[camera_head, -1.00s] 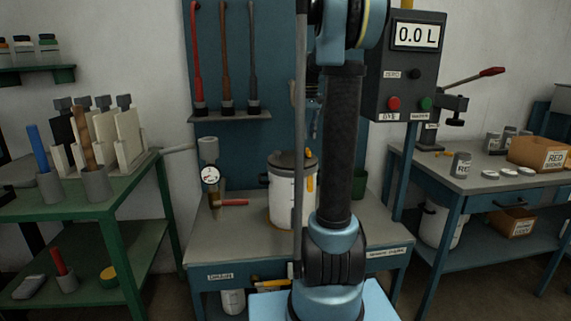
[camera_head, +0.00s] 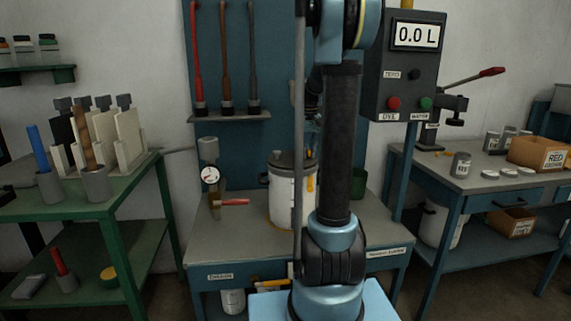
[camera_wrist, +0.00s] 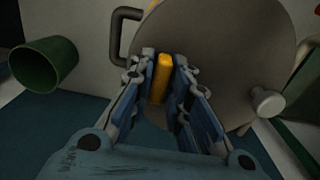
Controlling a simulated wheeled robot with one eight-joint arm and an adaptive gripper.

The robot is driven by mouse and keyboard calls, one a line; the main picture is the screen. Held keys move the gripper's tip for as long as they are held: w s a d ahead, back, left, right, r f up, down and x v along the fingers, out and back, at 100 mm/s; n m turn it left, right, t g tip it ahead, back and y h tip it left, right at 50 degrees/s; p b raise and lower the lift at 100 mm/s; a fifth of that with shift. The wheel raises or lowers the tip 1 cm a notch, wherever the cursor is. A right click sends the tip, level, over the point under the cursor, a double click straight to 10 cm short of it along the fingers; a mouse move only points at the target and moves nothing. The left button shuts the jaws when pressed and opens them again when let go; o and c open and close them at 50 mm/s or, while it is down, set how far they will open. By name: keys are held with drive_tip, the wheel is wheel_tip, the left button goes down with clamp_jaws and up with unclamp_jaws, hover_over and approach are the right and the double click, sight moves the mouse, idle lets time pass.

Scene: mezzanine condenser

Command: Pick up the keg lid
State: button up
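The keg lid (camera_head: 282,160) is a dark grey round disc on top of a white keg (camera_head: 284,202) on the middle bench, partly hidden behind my arm. In the wrist view the lid (camera_wrist: 215,60) fills the upper middle. A yellow bar (camera_wrist: 161,78) shows against it, between my fingers. My gripper (camera_wrist: 166,62) is open, with a finger on each side of the yellow bar and visible gaps; I cannot tell whether they touch it. In the head view the gripper is mostly hidden behind my arm, above the keg's right side.
A green cup (camera_wrist: 44,64) stands beside the keg. A pressure gauge (camera_head: 210,175) with a red-handled valve is left of the keg. A control box (camera_head: 407,65) reading 0.0 L is at upper right. A tool shelf (camera_head: 230,117) hangs behind.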

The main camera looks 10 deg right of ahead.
clamp_jaws()
drive_tip(key=shift+r, duration=0.15)
